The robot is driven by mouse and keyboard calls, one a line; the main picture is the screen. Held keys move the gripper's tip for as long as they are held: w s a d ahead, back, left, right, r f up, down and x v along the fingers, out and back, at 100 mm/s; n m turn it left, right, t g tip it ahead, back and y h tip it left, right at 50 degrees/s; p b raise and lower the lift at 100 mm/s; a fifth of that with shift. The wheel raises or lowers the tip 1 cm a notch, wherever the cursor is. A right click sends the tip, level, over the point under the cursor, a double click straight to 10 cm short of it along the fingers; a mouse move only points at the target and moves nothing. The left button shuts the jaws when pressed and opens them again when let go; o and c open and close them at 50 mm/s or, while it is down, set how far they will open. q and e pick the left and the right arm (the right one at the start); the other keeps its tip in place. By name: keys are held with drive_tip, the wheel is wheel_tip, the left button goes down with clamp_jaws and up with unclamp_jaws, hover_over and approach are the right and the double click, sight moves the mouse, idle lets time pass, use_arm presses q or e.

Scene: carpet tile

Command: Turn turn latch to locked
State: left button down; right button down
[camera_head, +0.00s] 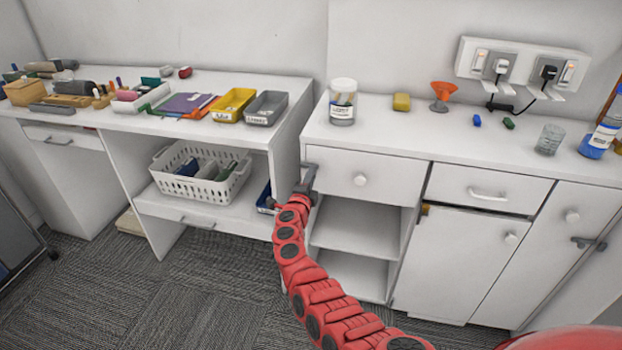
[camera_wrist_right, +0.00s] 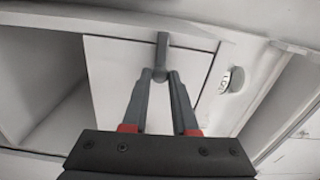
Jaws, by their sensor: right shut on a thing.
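The turn latch (camera_head: 311,172) is a dark grey bar at the left edge of the right-hand white cabinet, beside the top drawer. In the right wrist view the latch (camera_wrist_right: 162,52) stands upright against a white panel. My right gripper (camera_head: 304,188) reaches it at the end of the red arm. In the wrist view its two grey fingers (camera_wrist_right: 160,76) converge on the latch's lower end and are shut on it. The fingers and hand hide part of the latch in the head view. My left gripper is not in view.
The white drawer (camera_head: 362,180) with a round knob is just right of my gripper, above open shelves (camera_head: 355,232). A desk with a white basket (camera_head: 200,172) stands left. Another dark latch (camera_head: 588,243) is at the far right door. Carpet (camera_head: 200,290) is clear in front.

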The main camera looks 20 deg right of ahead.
idle(0.4)
drive_tip(key=c, duration=0.7)
unclamp_jaws()
drive_tip(key=p+v, duration=0.1)
drive_tip(key=v, duration=1.6)
drive_tip(key=shift+p, duration=0.35)
drive_tip(key=shift+s+a, duration=0.15)
